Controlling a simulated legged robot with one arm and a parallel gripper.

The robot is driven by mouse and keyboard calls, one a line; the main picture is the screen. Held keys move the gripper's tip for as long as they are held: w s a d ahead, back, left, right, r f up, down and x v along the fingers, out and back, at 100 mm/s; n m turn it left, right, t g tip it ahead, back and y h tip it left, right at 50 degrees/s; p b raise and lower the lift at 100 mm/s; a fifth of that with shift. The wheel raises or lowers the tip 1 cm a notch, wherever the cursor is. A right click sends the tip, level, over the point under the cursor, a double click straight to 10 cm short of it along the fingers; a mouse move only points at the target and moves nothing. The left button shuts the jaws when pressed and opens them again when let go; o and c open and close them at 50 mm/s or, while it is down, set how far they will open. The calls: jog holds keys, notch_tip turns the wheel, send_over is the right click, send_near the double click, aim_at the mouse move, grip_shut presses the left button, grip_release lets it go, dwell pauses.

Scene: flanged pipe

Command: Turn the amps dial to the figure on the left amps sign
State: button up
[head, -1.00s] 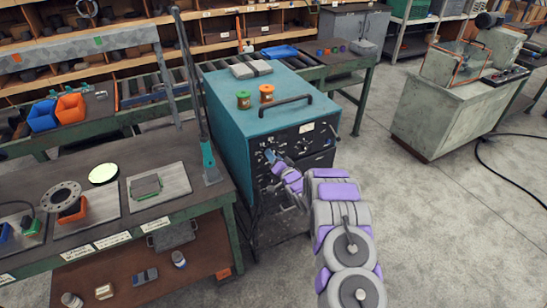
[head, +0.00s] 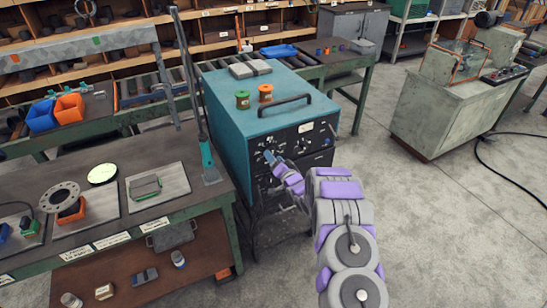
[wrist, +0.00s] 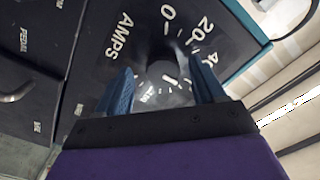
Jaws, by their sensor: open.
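The amps dial (wrist: 166,70) is a dark grey knob on the black front panel of the teal welding machine (head: 231,138). In the wrist view, the word AMPS and the figures 0, 20 and part of 40 are printed around it. My gripper (wrist: 163,84) is open, with one blue finger on each side of the dial. I cannot tell whether the fingers touch it. In the head view, my gripper (head: 270,159) is at the machine's front and partly covers the dials there. I cannot make out a left amps sign for certain.
A bench (head: 100,158) with a flange ring and plates stands left of the machine, with small white labels (head: 112,240) along its edge. Two spools and a handle are on the machine's top. A grey cabinet (head: 438,110) stands at right. The floor between is clear.

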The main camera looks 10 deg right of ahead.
jog(key=v, duration=1.6)
jog(key=shift+p, duration=0.35)
jog(key=shift+d, duration=0.1)
jog(key=shift+r, duration=0.1)
jog(key=s+d+r+n+g+h+b, duration=0.3)
jog(key=s+r+g+h, duration=0.4)
jog(key=s+r+g, duration=0.55)
jog(key=s+a+r+g, duration=0.1)
jog(key=s+a+g, duration=0.1)
jog(key=s, duration=1)
jog(key=s+a+r+n+g+y+b, duration=0.1)
jog(key=s+a+r+g, duration=0.1)
jog(key=s, duration=1)
jog(key=s+a+r+n+g+b, duration=0.1)
jog(key=s+a, duration=0.3)
jog(key=s, duration=0.9)
jog(key=shift+a+r+g, duration=0.2)
jog(key=shift+r+g, duration=0.35)
jog(key=shift+g, duration=0.2)
jog(key=shift+c, duration=0.5)
